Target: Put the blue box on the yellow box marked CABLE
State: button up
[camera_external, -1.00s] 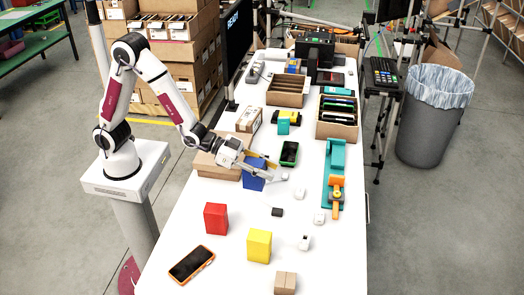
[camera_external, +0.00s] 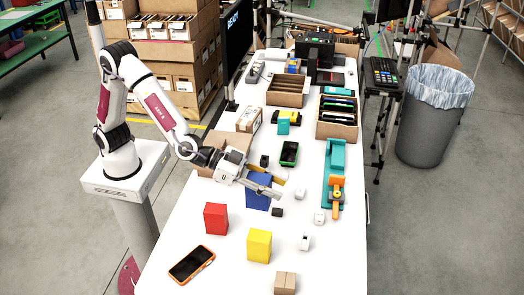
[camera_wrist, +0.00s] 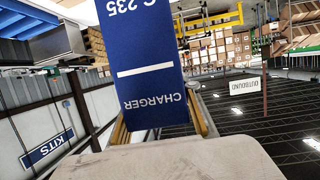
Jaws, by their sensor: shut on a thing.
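The blue box (camera_external: 257,194) is between the fingers of my gripper (camera_external: 262,184), which is shut on it. In the wrist view the blue box (camera_wrist: 145,55) fills the upper middle, with CHARGER and C 235 printed upside down. My gripper's fingers (camera_wrist: 160,125) lie along both its sides. In the external view the box looks close to upright; whether it touches the table is hard to tell. The yellow box (camera_external: 259,246) stands on the table in front of it, nearer the camera and apart from it. No lettering is legible on the yellow box there.
A red box (camera_external: 215,218) stands left of the yellow box. A phone (camera_external: 192,264) and a small brown carton (camera_external: 285,283) lie near the front. Small white and black items are scattered to the right. An open cardboard box (camera_external: 205,167) is behind my gripper.

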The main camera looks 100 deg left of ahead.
jog(key=w+d+r, duration=0.1)
jog(key=d+r, duration=0.3)
jog(key=d, duration=0.3)
jog(key=shift+w+r+n+y, duration=0.3)
jog(key=shift+y, duration=0.1)
dwell(0.3)
notch_tip(320, 180, down, 6)
jog(key=shift+f, duration=0.15)
dwell(0.7)
jog(key=shift+f, duration=0.1)
jog(key=shift+f, duration=1.8)
jog(key=shift+f, duration=0.15)
